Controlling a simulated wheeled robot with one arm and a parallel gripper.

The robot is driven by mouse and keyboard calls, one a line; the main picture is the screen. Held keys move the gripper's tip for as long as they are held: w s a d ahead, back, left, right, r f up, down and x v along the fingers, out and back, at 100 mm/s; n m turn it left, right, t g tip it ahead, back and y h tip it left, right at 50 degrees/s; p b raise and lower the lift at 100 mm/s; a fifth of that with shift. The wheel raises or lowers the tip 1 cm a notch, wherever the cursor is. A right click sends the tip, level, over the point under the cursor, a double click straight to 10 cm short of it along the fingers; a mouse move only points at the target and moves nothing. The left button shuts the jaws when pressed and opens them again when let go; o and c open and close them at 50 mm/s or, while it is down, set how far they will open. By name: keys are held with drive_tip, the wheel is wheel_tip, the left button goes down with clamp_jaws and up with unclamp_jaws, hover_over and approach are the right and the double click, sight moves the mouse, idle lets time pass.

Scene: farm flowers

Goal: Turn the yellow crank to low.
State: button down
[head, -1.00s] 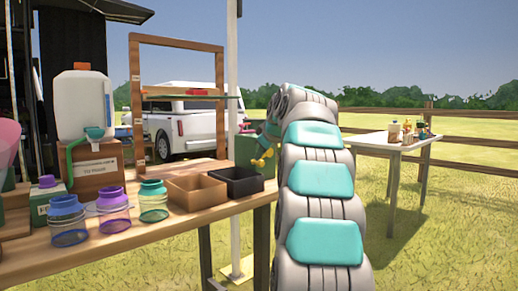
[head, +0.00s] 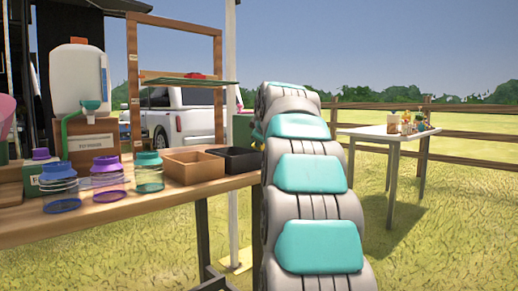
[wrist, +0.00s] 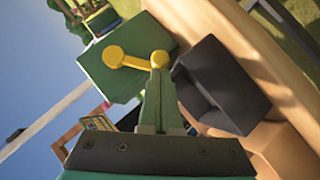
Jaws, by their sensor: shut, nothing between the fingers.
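The yellow crank (wrist: 137,59) shows in the wrist view on the face of a green box (wrist: 118,75). It is a short bar with a round knob at each end, lying nearly level across that picture. My gripper (wrist: 158,75) is shut and empty, with its green fingertips right at the crank's right-hand knob. I cannot tell whether they touch it. In the head view the green box (head: 243,129) stands at the far right end of the wooden table, and my arm hides my gripper and nearly all of the crank.
A black tray (head: 228,158) and a brown tray (head: 193,166) sit beside the green box on the wooden table (head: 130,212). Several jars stand farther left, including a teal-lidded jar (head: 149,172). A white table (head: 385,134) stands apart on the grass at right.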

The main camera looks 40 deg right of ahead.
drive_tip(key=shift+f+h+b, duration=0.3)
drive_tip(key=shift+f, duration=0.15)
drive_tip(key=shift+r, duration=0.1)
drive_tip(key=shift+r, duration=0.1)
